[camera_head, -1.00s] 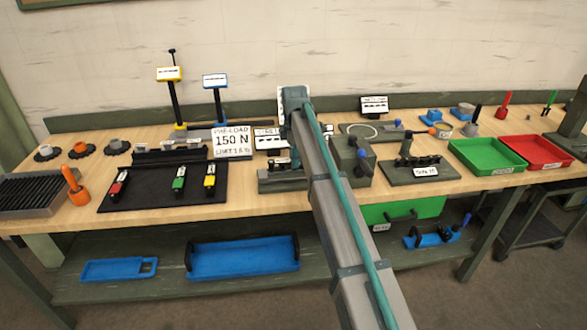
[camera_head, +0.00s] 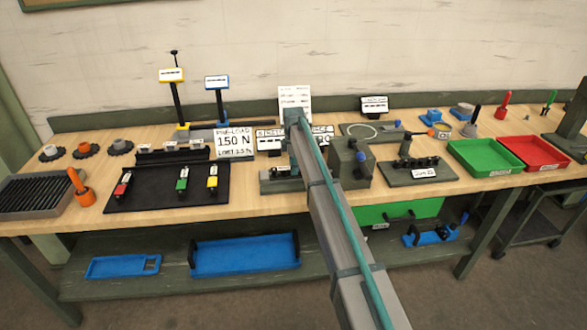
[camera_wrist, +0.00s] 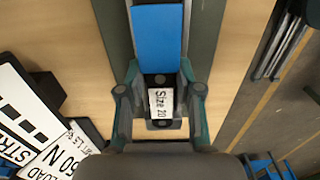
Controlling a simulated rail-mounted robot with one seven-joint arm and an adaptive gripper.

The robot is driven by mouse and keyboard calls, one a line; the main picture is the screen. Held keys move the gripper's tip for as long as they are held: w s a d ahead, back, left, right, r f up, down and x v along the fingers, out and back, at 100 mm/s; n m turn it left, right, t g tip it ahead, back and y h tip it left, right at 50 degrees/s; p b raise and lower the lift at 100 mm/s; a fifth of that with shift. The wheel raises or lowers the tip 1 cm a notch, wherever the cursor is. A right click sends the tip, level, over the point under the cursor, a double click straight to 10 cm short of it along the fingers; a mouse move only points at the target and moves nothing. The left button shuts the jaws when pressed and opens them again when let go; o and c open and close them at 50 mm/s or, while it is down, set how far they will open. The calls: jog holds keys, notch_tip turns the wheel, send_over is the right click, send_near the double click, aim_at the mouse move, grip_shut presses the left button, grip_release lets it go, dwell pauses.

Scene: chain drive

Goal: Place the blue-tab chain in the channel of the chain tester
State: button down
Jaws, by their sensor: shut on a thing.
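In the wrist view my gripper (camera_wrist: 160,95) is shut on the blue-tab chain (camera_wrist: 160,80). The long blue tab (camera_wrist: 160,38) reaches toward the top of the picture, and a white "Size 20" label lies between the fingers. The chain is over a dark green strip (camera_wrist: 205,42), which appears to be the chain tester's base. In the head view the dark green tester base (camera_head: 268,187) stands at the middle of the bench front, partly behind my arm. I cannot tell whether the chain touches the channel.
A black mat (camera_head: 150,200) at left holds red-, green- and yellow-tab chains. A "150 N" sign (camera_head: 233,144) stands left of the tester. A dark green block (camera_head: 348,162) is close on its right. Green (camera_head: 485,155) and red (camera_head: 530,151) trays are farther right.

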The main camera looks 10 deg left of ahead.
jog(key=shift+f, duration=0.65)
jog(key=shift+f, duration=0.15)
jog(key=c, duration=0.8)
grip_release()
jog(key=shift+o, duration=0.2)
notch_tip(320, 180, up, 12)
jog(key=b, duration=0.3)
jog(key=shift+r, duration=0.2)
